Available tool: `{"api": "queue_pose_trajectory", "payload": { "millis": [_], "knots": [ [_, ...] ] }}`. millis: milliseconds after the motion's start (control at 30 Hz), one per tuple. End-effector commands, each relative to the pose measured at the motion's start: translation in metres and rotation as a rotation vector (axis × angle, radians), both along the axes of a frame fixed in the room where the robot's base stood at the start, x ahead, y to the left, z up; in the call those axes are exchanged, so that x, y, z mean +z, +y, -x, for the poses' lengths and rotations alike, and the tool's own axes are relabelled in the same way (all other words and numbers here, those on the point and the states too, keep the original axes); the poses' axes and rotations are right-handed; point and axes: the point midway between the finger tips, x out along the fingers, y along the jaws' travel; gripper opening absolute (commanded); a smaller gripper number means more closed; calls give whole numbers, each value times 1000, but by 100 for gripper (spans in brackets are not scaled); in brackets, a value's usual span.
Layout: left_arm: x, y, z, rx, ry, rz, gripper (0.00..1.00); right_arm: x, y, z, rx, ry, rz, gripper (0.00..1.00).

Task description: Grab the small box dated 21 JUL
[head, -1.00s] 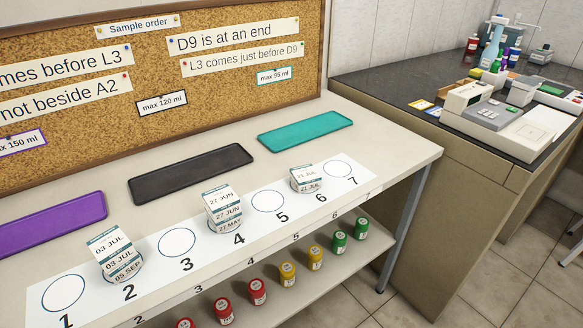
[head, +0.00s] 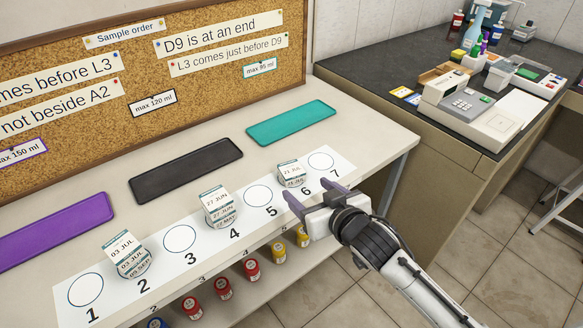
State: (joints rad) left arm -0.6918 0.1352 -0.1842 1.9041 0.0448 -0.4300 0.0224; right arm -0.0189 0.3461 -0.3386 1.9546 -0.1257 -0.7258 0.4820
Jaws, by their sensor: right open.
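The small box dated 21 JUL (head: 291,173) is white with dark green bands and stands on spot 6 of the numbered white strip (head: 208,268). My right gripper (head: 312,194) is open and empty just in front of it, at the strip's front edge. Its purple-grey fingers point towards the box, and one fingertip reaches close to its lower left side. I cannot tell whether it touches. My left gripper is not in view.
Boxes dated 27 JUN (head: 219,206) and 03 JUL (head: 129,254) stand on spots 4 and 2. Spots 1, 3, 5 and 7 are empty. Purple (head: 55,232), black (head: 186,170) and teal (head: 291,122) trays lie behind. Capped bottles (head: 223,289) stand on the shelf below.

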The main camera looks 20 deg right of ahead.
Motion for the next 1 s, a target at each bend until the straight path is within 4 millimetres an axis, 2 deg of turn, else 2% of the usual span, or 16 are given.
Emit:
{"api": "queue_pose_trajectory", "payload": {
  "millis": [100,300,533,800,1000],
  "knots": [
    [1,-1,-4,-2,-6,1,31,1,2,-20,7,-28,-5,67],
    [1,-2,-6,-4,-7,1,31,-10,6,-46,8,-28,-8,67],
    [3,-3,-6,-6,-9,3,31,-15,6,-62,9,-28,-6,67],
    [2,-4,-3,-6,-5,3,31,-26,6,-97,8,-26,-8,67],
    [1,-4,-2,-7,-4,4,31,-29,7,-104,9,-26,-7,67]
  ]
}}
